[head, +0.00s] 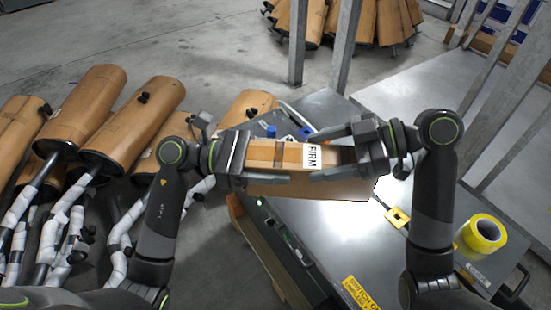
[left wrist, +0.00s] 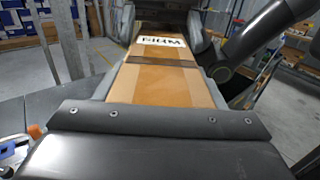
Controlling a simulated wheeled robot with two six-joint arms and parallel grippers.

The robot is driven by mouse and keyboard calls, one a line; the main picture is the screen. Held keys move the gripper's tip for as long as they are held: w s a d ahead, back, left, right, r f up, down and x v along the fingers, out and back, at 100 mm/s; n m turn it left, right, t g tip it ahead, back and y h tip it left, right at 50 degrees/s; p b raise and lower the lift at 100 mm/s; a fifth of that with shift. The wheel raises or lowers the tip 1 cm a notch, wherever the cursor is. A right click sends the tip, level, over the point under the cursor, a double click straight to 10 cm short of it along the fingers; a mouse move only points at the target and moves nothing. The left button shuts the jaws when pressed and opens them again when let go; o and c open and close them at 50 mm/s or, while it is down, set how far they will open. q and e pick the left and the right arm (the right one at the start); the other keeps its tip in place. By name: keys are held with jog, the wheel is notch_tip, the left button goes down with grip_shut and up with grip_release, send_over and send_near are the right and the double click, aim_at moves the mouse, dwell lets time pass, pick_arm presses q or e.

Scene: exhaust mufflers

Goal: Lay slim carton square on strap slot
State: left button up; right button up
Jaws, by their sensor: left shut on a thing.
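The slim carton (head: 285,184) is brown, with a dark band and a white label reading FIRM (head: 312,156). It is held lengthwise between my arms above the grey machine top (head: 335,235); it also shows in the left wrist view (left wrist: 165,85). My left gripper (head: 258,160) is shut on its left end. My right gripper (head: 345,152) has its fingers along both sides of the right end; I cannot tell whether they press on it. A dark slot line (head: 381,201) shows on the top near a yellow piece (head: 397,217). The carton and grippers hide part of the top.
A yellow tape roll (head: 483,233) sits on the machine top at right. Several brown mufflers (head: 135,122) with wrapped pipes lie at left. A blue-capped item (head: 271,131) is behind the carton. Grey posts (head: 344,45) stand behind. The machine top's front middle is mostly clear.

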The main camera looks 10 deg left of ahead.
jog(key=shift+o, duration=1.4)
